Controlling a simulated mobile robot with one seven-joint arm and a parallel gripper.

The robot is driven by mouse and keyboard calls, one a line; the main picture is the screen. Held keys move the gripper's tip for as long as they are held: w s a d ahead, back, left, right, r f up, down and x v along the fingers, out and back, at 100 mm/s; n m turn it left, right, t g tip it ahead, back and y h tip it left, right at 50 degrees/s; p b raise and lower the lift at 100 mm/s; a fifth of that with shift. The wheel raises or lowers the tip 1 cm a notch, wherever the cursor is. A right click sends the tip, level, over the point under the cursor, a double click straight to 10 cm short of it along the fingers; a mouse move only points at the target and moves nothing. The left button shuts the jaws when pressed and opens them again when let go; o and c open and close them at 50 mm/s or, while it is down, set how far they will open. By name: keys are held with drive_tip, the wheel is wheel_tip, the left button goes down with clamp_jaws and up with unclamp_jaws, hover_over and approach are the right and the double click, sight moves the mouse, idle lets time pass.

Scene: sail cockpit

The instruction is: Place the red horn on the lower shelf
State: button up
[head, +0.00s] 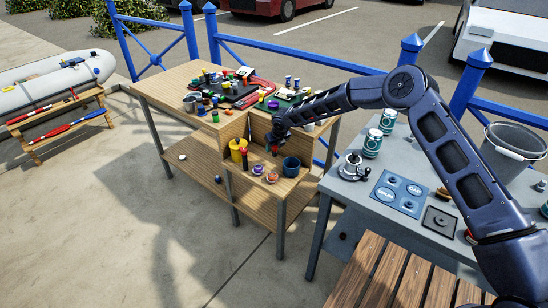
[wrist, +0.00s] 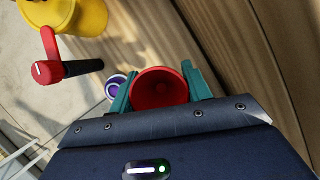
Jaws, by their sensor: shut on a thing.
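The red horn (wrist: 160,88) shows in the wrist view as a round red mouth between the two teal fingers of my gripper (wrist: 158,82), which is shut on it. In the head view my gripper (head: 277,143) points down over the lowered step of the wooden bench, with a small bit of red (head: 275,150) under it. The lower shelf (head: 205,182) is the wooden board near the bench's feet, below my gripper. Whether the horn touches the step I cannot tell.
On the step stand a yellow pot (head: 236,146), a red-and-black object (head: 244,160), a purple-topped roll (head: 258,169), a copper-coloured one (head: 272,177) and a blue cup (head: 291,167). A white disc (head: 183,156) lies on the mostly clear lower shelf. A grey table (head: 335,187) stands right.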

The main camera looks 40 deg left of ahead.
sight(274, 155)
drive_tip(key=shift+f, duration=3.15)
drive_tip(key=shift+f, duration=0.15)
drive_tip(key=o, duration=1)
drive_tip(key=shift+o, duration=0.2)
drive_tip(key=shift+r, duration=0.45)
drive_tip(key=v, duration=1.1)
drive_tip(key=shift+d, duration=0.25)
drive_tip(key=shift+r, duration=0.15)
